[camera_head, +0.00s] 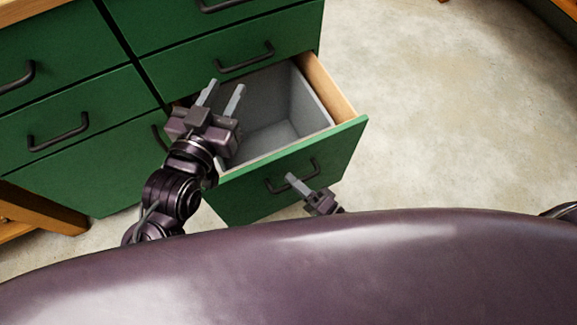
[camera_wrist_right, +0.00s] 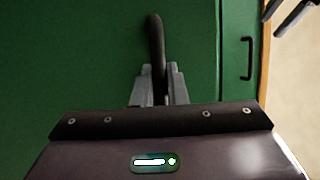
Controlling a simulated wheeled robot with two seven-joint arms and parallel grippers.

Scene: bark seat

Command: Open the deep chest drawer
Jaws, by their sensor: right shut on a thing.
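The deep chest drawer (camera_head: 235,200) has a green front and a grey box inside. It stands pulled well out of the green chest (camera_head: 85,160) at the lower right. Its dark handle (camera_head: 270,187) is on the front. My right gripper (camera_head: 292,180) is at the right part of this handle. In the right wrist view, its fingers are shut on the dark handle bar (camera_wrist_right: 156,45) in front of the green drawer face. My left gripper (camera_head: 222,92) is open and empty, above the left part of the open drawer.
Other green drawers with dark handles (camera_head: 58,132) are closed, above and to the left. A wooden leg (camera_head: 45,210) stands at the lower left. The pale floor (camera_head: 440,120) to the right is clear. My own body covers the bottom of the head view.

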